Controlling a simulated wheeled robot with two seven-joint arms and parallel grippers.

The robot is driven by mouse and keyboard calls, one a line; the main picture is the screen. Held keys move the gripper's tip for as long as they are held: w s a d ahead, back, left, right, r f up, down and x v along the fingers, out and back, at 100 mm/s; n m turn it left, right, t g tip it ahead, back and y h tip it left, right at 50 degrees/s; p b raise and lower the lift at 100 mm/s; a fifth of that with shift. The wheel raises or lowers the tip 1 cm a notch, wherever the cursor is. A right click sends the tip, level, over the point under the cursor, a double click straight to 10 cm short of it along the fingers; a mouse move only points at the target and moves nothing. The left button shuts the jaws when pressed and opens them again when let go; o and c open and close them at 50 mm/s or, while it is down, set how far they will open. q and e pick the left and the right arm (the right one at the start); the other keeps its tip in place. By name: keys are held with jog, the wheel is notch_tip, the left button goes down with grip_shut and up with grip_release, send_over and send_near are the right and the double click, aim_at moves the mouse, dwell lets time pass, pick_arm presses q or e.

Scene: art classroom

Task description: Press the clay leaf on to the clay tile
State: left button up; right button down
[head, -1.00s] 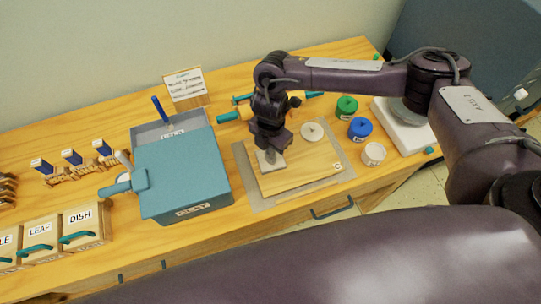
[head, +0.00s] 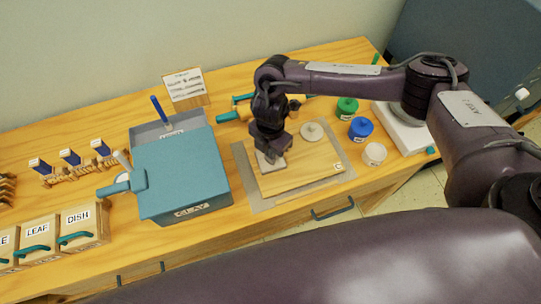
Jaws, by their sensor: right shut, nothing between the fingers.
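A pale square clay tile (head: 266,166) lies on the wooden board (head: 310,172), near its left side. My right gripper (head: 273,156) is shut and points down right over the tile, covering part of it. I cannot tell whether its tips touch the clay. No clay leaf can be made out; it may be hidden under the gripper. My left gripper is not in view.
A blue box marked CLAY (head: 185,175) stands left of the board. Green (head: 347,106), blue (head: 360,128) and white (head: 375,153) jars stand on the right. Drawers marked LEAF (head: 37,238) and DISH (head: 80,225) are at the lower left. A sign card (head: 184,84) stands behind.

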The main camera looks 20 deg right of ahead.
jog(key=shift+s+f, duration=0.15)
notch_tip(320, 180, up, 9)
jog(key=p, duration=0.8)
dwell(0.4)
